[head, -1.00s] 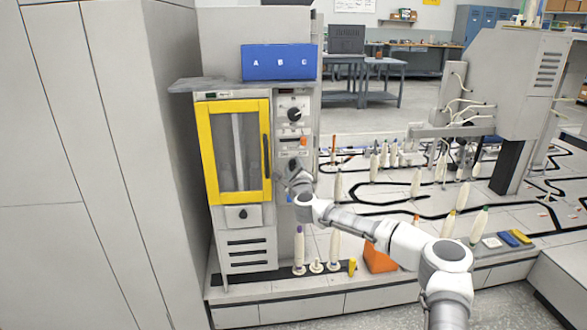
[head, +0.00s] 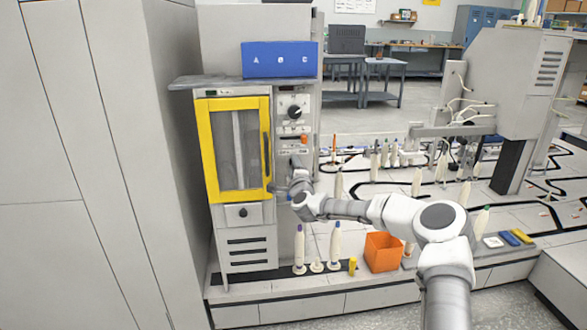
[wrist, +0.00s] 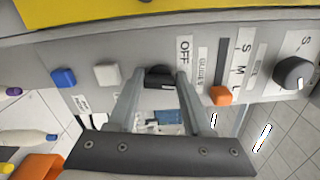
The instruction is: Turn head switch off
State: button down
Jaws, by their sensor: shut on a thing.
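The head switch, a black knob (wrist: 159,71), is on the grey control panel (wrist: 125,55) in the wrist view. An "OFF" label (wrist: 184,52) is beside it on the right. My gripper (wrist: 161,78) has one finger on either side of the knob and is shut on it. In the head view my gripper and wrist stand at the panel (head: 283,152) right of the yellow-framed door (head: 204,150), and they hide the knob there. How far the knob is turned is hard to tell.
In the wrist view an orange slider (wrist: 221,96) and another black knob (wrist: 293,72) lie right of my fingers. A white button (wrist: 107,73) and a blue button (wrist: 64,77) lie left. In the head view bobbins and an orange bin (head: 383,252) stand below my arm.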

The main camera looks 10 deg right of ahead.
jog(key=shift+d+f+n+b, duration=0.1)
jog(key=shift+n+b, duration=0.8)
jog(key=shift+n, duration=1.6)
jog(key=shift+f+n+b, duration=0.1)
jog(key=shift+n+b, duration=0.75)
jog(key=shift+n, duration=1.65)
jog(key=shift+c, duration=1.6)
grip_release()
jog(key=shift+s, duration=0.1)
jog(key=s+p, duration=0.3)
jog(key=s, duration=1.4)
jog(key=shift+s, duration=0.15)
